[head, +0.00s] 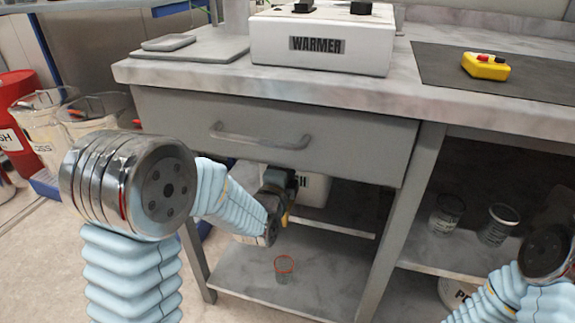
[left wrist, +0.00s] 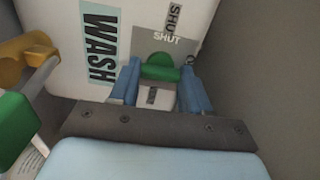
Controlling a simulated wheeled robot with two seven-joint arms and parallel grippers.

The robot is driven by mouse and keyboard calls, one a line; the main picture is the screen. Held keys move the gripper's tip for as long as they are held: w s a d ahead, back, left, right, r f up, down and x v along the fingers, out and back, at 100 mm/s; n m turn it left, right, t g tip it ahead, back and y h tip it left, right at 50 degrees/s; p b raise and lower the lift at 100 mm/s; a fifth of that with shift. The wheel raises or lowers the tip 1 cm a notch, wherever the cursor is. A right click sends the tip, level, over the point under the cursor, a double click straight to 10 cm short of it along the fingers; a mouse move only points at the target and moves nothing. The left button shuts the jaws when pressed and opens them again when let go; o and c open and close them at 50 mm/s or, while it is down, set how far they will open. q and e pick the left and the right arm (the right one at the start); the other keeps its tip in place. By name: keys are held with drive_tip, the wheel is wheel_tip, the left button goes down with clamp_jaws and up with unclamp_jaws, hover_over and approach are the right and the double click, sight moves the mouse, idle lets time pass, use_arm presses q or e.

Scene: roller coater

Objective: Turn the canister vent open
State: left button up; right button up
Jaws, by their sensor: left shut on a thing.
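The white canister (head: 315,192) stands in the bay under the drawer, partly hidden by my left arm. In the left wrist view the canister (left wrist: 62,72) fills the upper part, with a "WASH" label. Its green vent knob (left wrist: 160,67) sits in front of a grey plate (left wrist: 150,42) that reads "SHUT". My left gripper (left wrist: 160,76) has its two blue fingers on either side of the knob, shut on it. In the head view my left gripper (head: 280,185) is dark under the drawer, its fingertips hidden. My right arm shows at the lower right, but its gripper is out of view.
The grey drawer (head: 270,130) is right above my left gripper. A clear red-rimmed cup (head: 284,268) stands on the lower shelf (head: 235,275). A yellow-and-green fitting (left wrist: 20,95) is close at the left in the wrist view. Two glass beakers (head: 497,224) stand in the right bay.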

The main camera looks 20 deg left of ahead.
use_arm(q)
drive_tip(key=shift+m, duration=0.4)
drive_tip(key=o, duration=1.1)
drive_tip(key=shift+c, duration=0.2)
drive_tip(key=shift+s, duration=0.1)
drive_tip(key=s+b, duration=1.1)
drive_tip(key=s, duration=0.2)
drive_tip(key=shift+s+a, duration=0.2)
drive_tip(key=shift+s, duration=0.1)
